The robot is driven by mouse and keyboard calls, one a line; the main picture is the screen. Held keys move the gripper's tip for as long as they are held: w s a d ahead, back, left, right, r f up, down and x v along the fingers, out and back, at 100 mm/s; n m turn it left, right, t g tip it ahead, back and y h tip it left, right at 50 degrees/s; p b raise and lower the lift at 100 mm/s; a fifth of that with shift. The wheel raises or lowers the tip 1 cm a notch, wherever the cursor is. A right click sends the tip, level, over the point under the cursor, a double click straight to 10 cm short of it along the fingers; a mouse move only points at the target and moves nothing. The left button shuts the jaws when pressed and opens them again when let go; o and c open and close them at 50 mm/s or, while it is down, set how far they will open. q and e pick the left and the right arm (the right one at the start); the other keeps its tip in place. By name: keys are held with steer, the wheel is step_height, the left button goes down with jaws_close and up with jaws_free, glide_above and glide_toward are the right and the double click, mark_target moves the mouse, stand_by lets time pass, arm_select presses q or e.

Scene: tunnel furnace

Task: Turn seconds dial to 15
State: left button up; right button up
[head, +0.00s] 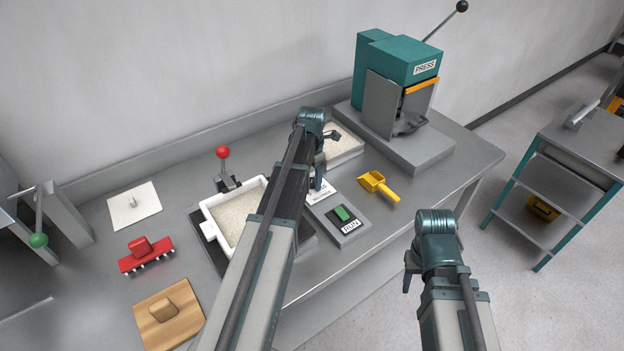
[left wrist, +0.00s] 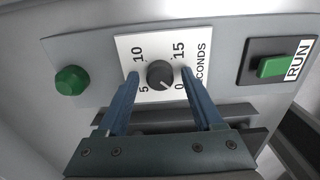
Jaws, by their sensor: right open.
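The seconds dial is a black round knob (left wrist: 160,74) on a white plate (left wrist: 122,45) marked 0, 5, 10 and 15. Its pale pointer mark faces the lower side, near the 0. In the left wrist view my left gripper (left wrist: 160,76) is open, with one blue finger on each side of the knob and gaps between. In the head view my left gripper (head: 319,182) is over the control panel and hides the knob; part of the white plate (head: 325,197) shows. My right gripper (head: 408,276) is open and empty off the bench's front edge.
A green RUN button (left wrist: 272,67) and a green round lamp or button (left wrist: 71,79) flank the dial. On the bench are a yellow scoop (head: 377,185), a white sand tray (head: 206,212), a red-knobbed lever (head: 224,160) and the press (head: 395,75).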

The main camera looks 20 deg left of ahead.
arm_select(q)
jaws_close()
